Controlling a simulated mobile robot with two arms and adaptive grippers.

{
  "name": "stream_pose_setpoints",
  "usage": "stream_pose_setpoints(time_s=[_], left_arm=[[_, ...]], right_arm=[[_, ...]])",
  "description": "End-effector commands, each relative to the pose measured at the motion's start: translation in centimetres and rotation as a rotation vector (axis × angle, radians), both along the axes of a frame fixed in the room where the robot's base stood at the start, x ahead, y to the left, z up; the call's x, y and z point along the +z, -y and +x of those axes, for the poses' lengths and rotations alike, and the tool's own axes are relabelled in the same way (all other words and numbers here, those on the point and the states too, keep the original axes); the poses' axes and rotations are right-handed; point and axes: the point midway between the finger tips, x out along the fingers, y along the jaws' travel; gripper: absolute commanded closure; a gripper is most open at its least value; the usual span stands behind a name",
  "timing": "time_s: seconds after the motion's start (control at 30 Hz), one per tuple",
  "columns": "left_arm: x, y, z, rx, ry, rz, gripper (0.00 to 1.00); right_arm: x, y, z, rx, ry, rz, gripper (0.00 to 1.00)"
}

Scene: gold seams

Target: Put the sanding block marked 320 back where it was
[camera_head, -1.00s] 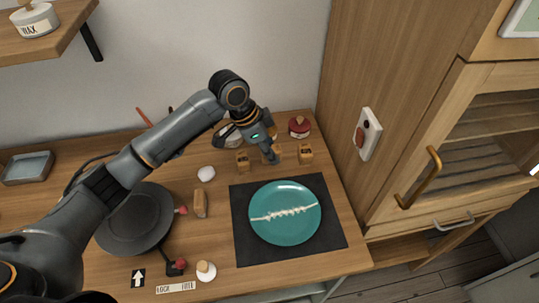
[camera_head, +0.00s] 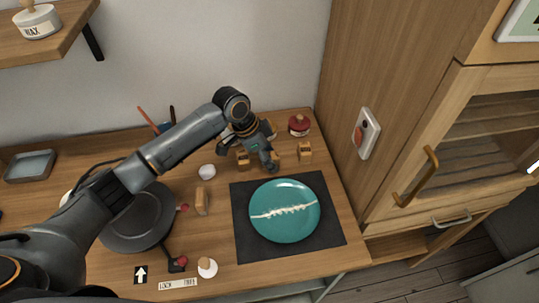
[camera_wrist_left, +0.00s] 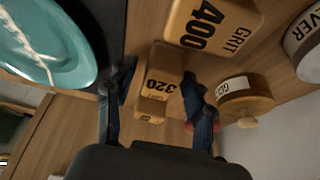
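The sanding block marked 320 (camera_wrist_left: 158,84) is a small tan block standing on the wooden table. In the left wrist view it shows between the two fingers of my left gripper (camera_wrist_left: 158,72), with a finger on each side and narrow gaps beside it. In the head view my left gripper (camera_head: 268,147) is low over the back of the table and largely hides this block. The block marked 400 (camera_wrist_left: 212,28) is close by; it appears as the left block (camera_head: 242,159) in the head view. Another block (camera_head: 305,152) stands to the right. My right gripper is not in view.
A teal plate (camera_head: 285,225) with a pale seam lies on a dark mat (camera_head: 247,250) in front. A red jar (camera_head: 299,127) and the gold jar (camera_wrist_left: 243,88) stand behind the blocks. A dark round pan (camera_head: 135,215) is at left; a tall cabinet (camera_head: 375,60) borders the right.

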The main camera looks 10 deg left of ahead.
Motion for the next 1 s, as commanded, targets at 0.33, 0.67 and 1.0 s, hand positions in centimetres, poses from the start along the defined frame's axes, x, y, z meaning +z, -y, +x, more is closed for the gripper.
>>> stream_pose_setpoints(time_s=[0.33, 0.67, 1.0], left_arm=[[0.5, -0.1, 0.0, 0.000, 0.002, 0.000, 0.45], [6.2, -2.4, -0.8, 0.000, 0.007, 0.002, 0.45], [11.0, -4.1, -1.6, 0.000, 0.001, -0.001, 0.45]], right_arm=[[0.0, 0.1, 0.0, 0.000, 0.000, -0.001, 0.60], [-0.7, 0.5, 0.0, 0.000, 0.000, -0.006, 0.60], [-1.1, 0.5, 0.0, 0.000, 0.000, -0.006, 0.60]])
